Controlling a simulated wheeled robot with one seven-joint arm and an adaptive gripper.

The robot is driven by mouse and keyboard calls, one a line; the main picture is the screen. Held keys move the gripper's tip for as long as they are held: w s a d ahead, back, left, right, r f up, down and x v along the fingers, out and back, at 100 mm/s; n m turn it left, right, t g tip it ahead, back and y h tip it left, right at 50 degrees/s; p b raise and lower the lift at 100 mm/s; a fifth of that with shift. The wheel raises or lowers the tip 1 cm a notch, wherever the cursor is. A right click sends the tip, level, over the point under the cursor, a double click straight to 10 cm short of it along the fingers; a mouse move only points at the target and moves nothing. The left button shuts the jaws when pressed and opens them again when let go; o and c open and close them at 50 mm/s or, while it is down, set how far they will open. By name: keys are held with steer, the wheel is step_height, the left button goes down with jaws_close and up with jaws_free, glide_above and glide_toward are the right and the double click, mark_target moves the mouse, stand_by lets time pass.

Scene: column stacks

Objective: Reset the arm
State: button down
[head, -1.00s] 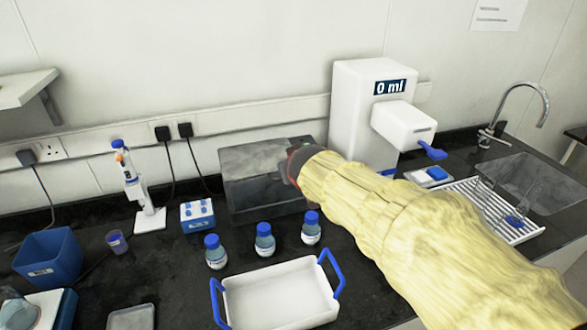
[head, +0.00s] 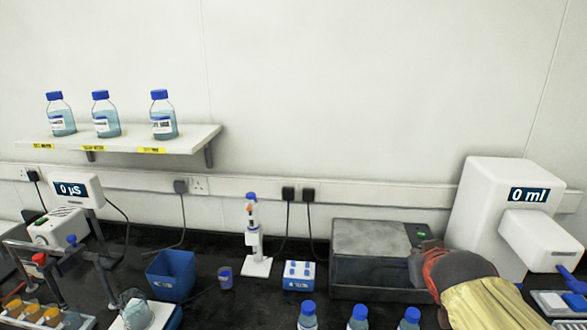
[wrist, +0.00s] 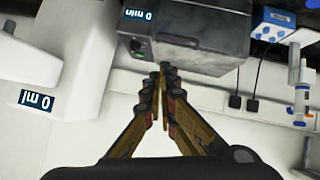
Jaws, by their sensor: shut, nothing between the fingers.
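My gripper (wrist: 163,80) shows in the wrist view with its two fingers together and nothing between them. It points toward the grey metal box (wrist: 185,35), which has a "0 min" display on its front. In the head view my yellow-sleeved arm comes in from the lower right, its wrist end beside the right side of the grey box (head: 372,240). The fingertips are hidden in the head view. I cannot tell whether they touch the box.
A white dispenser (head: 500,215) reading "0 ml" stands right of the box. A blue-and-white rack (head: 298,275), a pipette stand (head: 256,265), a blue bin (head: 171,275) and blue-capped bottles (head: 307,315) stand on the bench. A wall shelf (head: 120,140) holds 3 bottles.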

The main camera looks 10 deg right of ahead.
steer(key=s+a+f+g, duration=0.1)
steer(key=s+f+g, duration=0.1)
steer(key=s+f, duration=0.3)
steer(key=s+a+f+n+g+y, duration=0.1)
steer(key=s+a+f+g+y, duration=0.1)
steer(key=s+a, duration=1)
steer(key=a+f+y, duration=0.1)
steer(key=a+y, duration=0.1)
steer(key=a, duration=0.1)
steer(key=shift+s+a+f+n+y, duration=0.2)
steer(key=shift+s+a+n+y, duration=0.1)
steer(key=shift+s, duration=0.05)
